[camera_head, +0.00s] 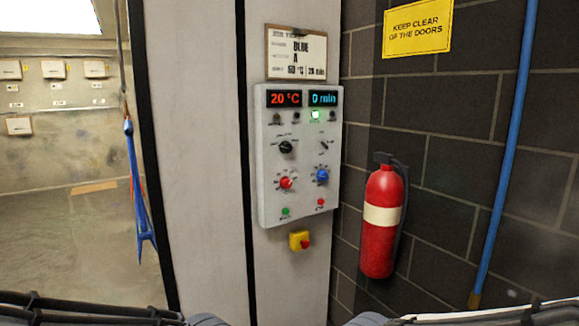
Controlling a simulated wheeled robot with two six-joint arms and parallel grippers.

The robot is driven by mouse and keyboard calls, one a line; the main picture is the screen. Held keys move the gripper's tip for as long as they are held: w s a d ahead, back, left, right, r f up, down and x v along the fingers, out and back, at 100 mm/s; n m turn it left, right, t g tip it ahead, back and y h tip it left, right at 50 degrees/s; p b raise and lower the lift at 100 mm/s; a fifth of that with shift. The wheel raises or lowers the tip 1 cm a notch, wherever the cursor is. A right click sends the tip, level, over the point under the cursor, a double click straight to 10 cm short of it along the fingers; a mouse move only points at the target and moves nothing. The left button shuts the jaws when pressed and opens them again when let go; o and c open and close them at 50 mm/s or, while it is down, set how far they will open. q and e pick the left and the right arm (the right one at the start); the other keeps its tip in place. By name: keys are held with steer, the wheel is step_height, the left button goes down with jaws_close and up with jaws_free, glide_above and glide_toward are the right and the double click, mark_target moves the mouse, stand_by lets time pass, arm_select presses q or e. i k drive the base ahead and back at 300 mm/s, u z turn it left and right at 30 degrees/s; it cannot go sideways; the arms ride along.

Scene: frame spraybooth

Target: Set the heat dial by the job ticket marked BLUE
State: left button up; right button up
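The control panel (262,190) is a pale box on a light wall. Its red display (285,99) reads 20 °C and its cyan display (323,98) reads 0 min. The red dial (286,183) sits lower left on the panel, beside a blue dial (322,177). The job ticket (296,53) above the panel is marked BLUE, with A below and a line that looks like 60 °C and 20 min, too small to be sure. Parts of my arms show at the bottom edge; neither gripper is in view.
Two black selector knobs, a lit green lamp (315,115), a green button (285,212) and a red button (321,202) are on the panel. A yellow-and-red stop button (300,240) is below. A fire extinguisher (382,220) and blue pole (505,150) stand right. An opening is left.

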mark_target(285, 183)
steer(key=u, duration=0.25)
steer(key=i, duration=1.35)
steer(key=z, duration=0.4)
